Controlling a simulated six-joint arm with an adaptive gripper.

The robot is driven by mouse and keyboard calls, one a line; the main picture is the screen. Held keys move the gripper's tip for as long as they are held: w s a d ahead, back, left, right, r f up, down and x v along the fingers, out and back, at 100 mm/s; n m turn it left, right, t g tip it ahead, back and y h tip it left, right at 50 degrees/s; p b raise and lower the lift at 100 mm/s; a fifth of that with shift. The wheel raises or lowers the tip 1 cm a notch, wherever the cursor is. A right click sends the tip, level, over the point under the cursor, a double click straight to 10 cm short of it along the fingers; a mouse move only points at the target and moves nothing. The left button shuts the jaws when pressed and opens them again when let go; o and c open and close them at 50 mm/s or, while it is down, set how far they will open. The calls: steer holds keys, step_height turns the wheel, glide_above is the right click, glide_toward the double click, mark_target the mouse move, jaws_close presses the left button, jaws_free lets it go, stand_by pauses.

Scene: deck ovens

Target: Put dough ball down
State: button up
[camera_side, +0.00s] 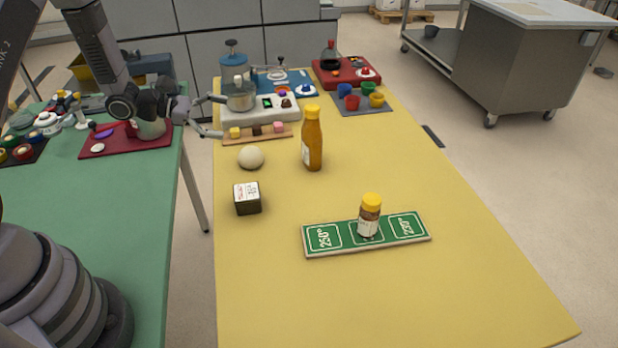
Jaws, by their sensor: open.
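The dough ball (250,157) is pale and round and rests on the yellow table (300,290), left of an orange squeeze bottle. My gripper (221,117) is open, its two fingers spread and pointing right. It is behind and a little above-left of the dough ball in the picture, apart from it. Nothing shows between the fingers that I can tell is held.
A squeeze bottle (312,142), a small box (247,198) and a green board (323,240) bearing a yellow-capped jar (369,212) stand on the yellow table. A wooden strip (262,139) with small cubes lies near the fingers. The table's front is clear.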

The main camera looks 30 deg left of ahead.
steer(key=s+d+r+m+g+y, duration=0.1)
steer(key=s+d+r+m+g, duration=0.3)
steer(key=s+r+m, duration=0.35)
steer(key=s+d+r+m+g, duration=0.4)
steer(key=s+d+r+m, duration=0.15)
steer(key=s+r, duration=0.2)
steer(key=s+a+r+m+t+y, duration=0.2)
steer(key=s+a+r+m+y, duration=0.1)
steer(key=s, duration=0.4)
steer(key=s+a+r+m+t+y, duration=0.2)
steer(key=s+a+r+m+y, duration=0.1)
steer(key=s+a+m+y, duration=0.3)
steer(key=shift+s+a+r+m+y, duration=0.15)
steer(key=shift+s+r+m+y, duration=0.25)
steer(key=shift+s+m, duration=0.25)
